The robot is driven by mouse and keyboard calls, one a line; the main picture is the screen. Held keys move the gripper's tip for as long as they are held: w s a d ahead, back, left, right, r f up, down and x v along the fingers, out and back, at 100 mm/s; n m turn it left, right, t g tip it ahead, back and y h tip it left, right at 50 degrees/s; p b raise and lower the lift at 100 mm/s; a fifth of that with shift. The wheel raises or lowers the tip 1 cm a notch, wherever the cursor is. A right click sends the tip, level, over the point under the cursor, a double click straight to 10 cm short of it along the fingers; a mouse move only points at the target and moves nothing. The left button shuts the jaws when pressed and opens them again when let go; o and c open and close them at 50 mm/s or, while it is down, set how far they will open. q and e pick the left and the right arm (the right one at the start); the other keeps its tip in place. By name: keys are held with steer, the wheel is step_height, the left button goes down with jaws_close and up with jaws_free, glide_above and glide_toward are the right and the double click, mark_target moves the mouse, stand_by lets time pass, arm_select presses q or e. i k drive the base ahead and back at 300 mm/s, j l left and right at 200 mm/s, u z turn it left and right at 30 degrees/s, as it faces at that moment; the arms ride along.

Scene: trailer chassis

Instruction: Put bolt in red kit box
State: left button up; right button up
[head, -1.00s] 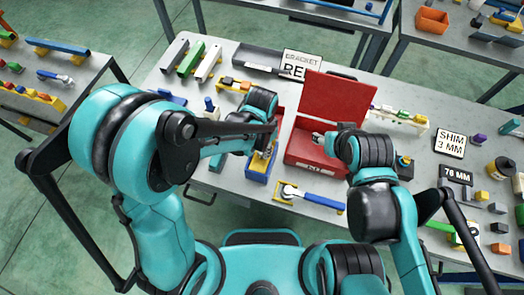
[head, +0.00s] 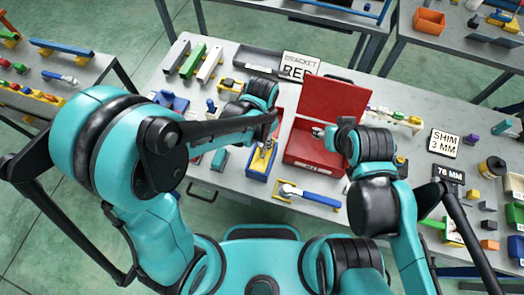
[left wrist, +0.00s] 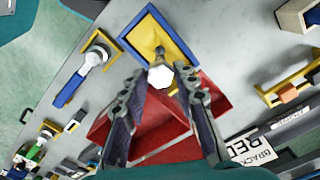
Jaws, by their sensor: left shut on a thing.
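The bolt (left wrist: 160,77) has a pale hexagonal head and shows between the fingertips of my left gripper (left wrist: 162,88) in the left wrist view. The gripper is shut on it, over a blue bin with a yellow interior (left wrist: 133,37). In the head view this blue bin (head: 259,172) stands just left of the red kit box (head: 308,158). The box's red lid (head: 336,103) stands open at the back. My right gripper (head: 319,132) is at the right part of the box opening; its fingers are too small to tell open from shut.
A blue-handled tool (head: 318,199) lies on a yellow holder in front of the box. A bracket sign (head: 300,66) stands behind the box. Blocks and a shim sign (head: 446,142) lie to the right. Bare table shows left of the blue bin.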

mark_target(316, 152)
steer(key=k, duration=1)
